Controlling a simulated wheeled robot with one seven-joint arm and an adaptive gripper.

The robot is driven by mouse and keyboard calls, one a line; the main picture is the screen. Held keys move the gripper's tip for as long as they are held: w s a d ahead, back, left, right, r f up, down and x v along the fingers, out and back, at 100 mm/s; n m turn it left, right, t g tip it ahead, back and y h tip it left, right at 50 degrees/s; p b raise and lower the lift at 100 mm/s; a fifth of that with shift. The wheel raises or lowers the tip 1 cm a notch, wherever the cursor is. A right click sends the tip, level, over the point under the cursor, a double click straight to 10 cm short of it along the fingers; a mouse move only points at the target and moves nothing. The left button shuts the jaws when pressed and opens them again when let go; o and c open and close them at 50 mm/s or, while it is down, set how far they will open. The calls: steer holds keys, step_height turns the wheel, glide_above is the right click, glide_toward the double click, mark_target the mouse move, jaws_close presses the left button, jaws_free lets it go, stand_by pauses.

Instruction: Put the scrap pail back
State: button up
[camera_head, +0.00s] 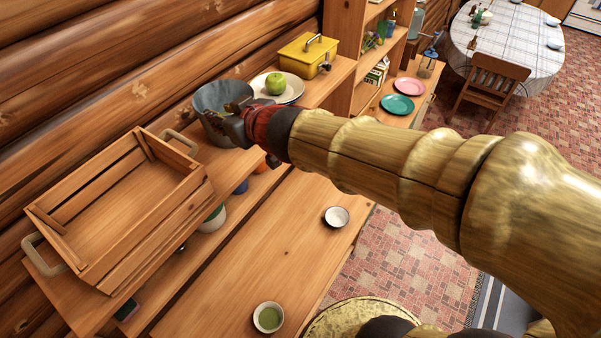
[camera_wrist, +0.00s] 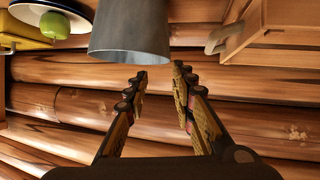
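The scrap pail, a grey metal bucket (camera_head: 207,106), appears to stand on the upper wooden shelf by the log wall, between a slatted crate and a plate. My gripper (camera_head: 240,108) is at the pail's near right side, close to its rim, and covers part of it. In the wrist view, which is upside down, the pail (camera_wrist: 132,28) is just past my two fingertips. My gripper (camera_wrist: 159,72) is open there, with nothing between the fingers. I cannot tell whether a finger touches the rim. The pail's contents are mostly hidden.
The slatted crate (camera_head: 190,195) is left of the pail. A white plate (camera_head: 294,87) with a green apple (camera_head: 276,83) and a yellow box (camera_head: 308,56) are to its right. Two small bowls (camera_head: 337,216) (camera_head: 268,317) are on the lower counter (camera_head: 265,245), which is otherwise largely clear.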

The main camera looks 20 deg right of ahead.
steer(key=s+d+f+m+g+h, duration=0.1)
steer(key=s+d+m+h, duration=0.15)
steer(key=s+d, duration=0.35)
steer(key=s+d+m+g+h, duration=0.1)
steer(key=s+d+m+h, duration=0.2)
steer(key=d, duration=0.5)
steer(key=s+f+g, duration=0.2)
steer(key=s+f, duration=0.1)
steer(key=s, duration=0.5)
steer(key=s+a+f+g+y, duration=0.1)
steer(key=s+f+g, duration=0.1)
steer(key=s, duration=0.6)
steer(key=shift+s+f+n+g, duration=0.35)
steer(key=shift+s+f+g, duration=0.05)
steer(key=shift+f, duration=0.4)
steer(key=shift+y, duration=0.25)
step_height(320, 180, down, 35)
steer(key=b, duration=3.5)
